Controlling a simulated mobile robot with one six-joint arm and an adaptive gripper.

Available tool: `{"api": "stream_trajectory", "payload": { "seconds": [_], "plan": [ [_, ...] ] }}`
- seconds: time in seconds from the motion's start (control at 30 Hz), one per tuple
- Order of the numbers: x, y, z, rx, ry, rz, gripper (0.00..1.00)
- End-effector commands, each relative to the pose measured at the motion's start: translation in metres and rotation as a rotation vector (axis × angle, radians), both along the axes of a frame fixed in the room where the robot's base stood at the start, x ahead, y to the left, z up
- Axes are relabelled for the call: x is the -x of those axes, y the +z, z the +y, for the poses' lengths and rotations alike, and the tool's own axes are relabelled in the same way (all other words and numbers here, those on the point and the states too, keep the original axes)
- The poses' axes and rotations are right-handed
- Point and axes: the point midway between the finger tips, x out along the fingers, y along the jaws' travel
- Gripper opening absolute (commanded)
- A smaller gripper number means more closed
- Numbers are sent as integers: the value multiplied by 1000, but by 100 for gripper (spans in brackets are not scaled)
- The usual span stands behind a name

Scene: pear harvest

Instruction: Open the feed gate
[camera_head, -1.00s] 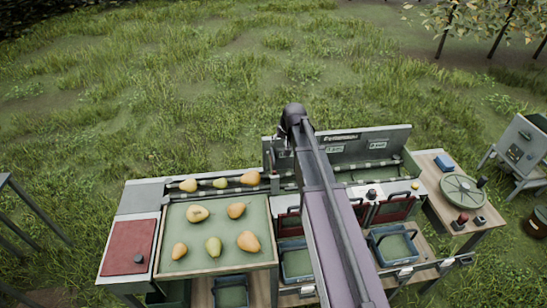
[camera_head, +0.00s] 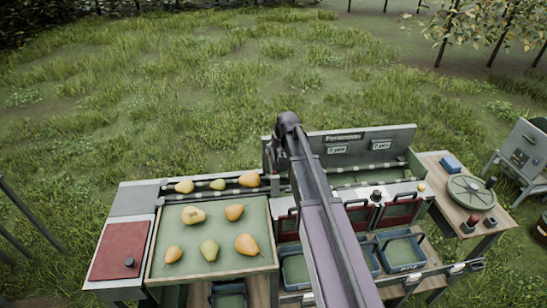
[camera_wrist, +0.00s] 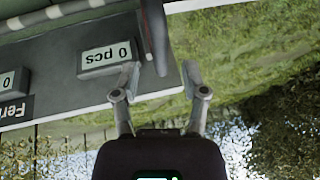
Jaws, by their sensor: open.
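My gripper (camera_wrist: 163,78) is open in the wrist view, with its two fingers apart and nothing held. A dark rounded bar (camera_wrist: 155,35) comes down from the top edge to between the fingertips. I cannot tell whether it is the feed gate's lever. In the head view my arm covers the middle of the sorting bench, and my gripper is hidden. Several pears (camera_head: 217,184) lie in the feed lane at the back left. A small upright piece (camera_head: 275,184) stands at the lane's right end, perhaps the feed gate; whether it is open is unclear.
A green tray (camera_head: 217,265) with several pears stands at the front left, beside a red panel (camera_head: 119,250). A grey display board (camera_head: 395,137) rises behind the bench; its counter (camera_wrist: 110,58) reads 0 pcs. Blue bins (camera_head: 403,262) stand below. A round green disc (camera_head: 471,191) sits on the right table.

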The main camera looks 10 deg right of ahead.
Motion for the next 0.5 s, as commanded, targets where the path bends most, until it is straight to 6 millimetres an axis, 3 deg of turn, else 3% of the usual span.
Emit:
{"api": "stream_trajectory", "payload": {
  "seconds": [0.2, 0.5],
  "plan": [
    [-6, -16, 2, 0, 0, 0, 57],
    [-9, -20, 4, 0, 0, 0, 57]
  ]
}}
